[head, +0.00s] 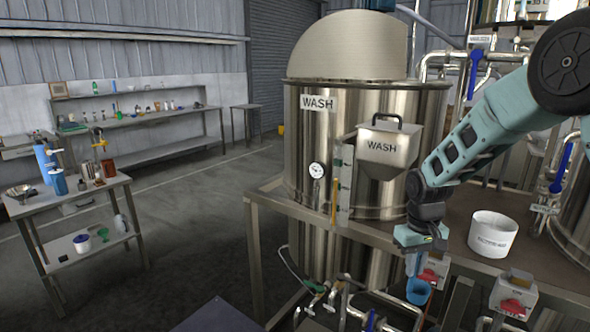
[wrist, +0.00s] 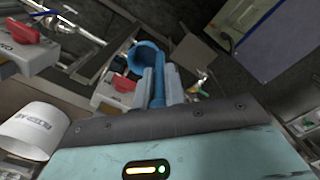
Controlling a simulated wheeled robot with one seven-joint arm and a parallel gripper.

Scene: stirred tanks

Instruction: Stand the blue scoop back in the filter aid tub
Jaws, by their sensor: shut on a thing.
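The blue scoop (head: 418,292) hangs below my gripper (head: 416,262) in the head view, its cup end lowest. In the wrist view my gripper (wrist: 160,90) is shut on the handle of the scoop (wrist: 147,56), and the round cup sticks out beyond the fingertips. The white filter aid tub (head: 492,236) stands on the steel bench to the right of my gripper, apart from it. Its label is partly readable. The tub also shows at the left edge of the wrist view (wrist: 32,130). What the tub holds cannot be made out.
Red-switched control boxes (head: 513,295) sit at the bench front, close to the scoop. The large WASH tank (head: 372,130) and its hopper (head: 386,150) stand left of my arm. Pipes and valves run below the bench edge. A side table (head: 75,205) is far left.

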